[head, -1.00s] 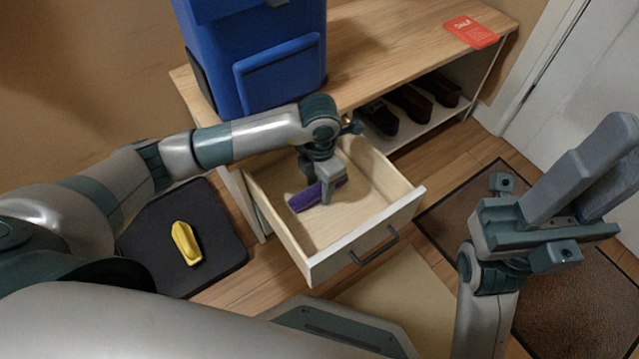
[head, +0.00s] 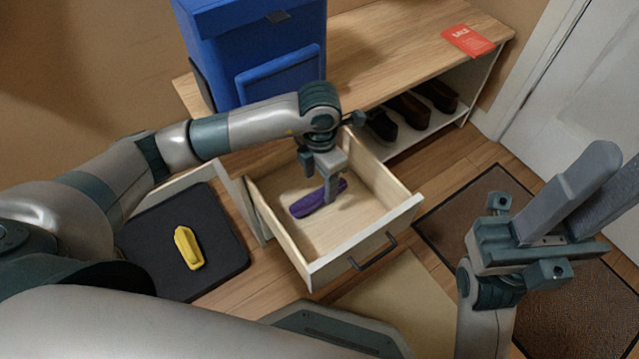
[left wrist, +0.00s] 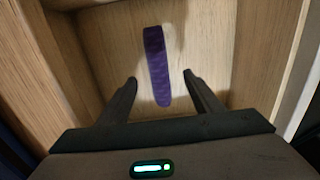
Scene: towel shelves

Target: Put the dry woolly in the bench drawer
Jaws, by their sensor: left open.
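A purple woolly (head: 309,204) lies long and narrow on the floor of the open bench drawer (head: 365,248). In the left wrist view the woolly (left wrist: 156,68) lies beyond and between my spread fingertips, with a gap on each side. My left gripper (head: 330,190) is open over the drawer, and its finger hides part of the woolly in the head view. My left gripper (left wrist: 160,85) holds nothing. My right gripper (head: 598,170) is raised at the right, away from the drawer and with nothing seen in it. Whether its fingers touch is unclear.
A yellow item (head: 187,248) lies on a black mat (head: 225,225) left of the drawer. A blue box (head: 260,50) and a red card (head: 468,40) are on the bench top (head: 390,45). Dark shoes (head: 410,108) sit on the shelf below. A brown doormat (head: 480,205) lies at right.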

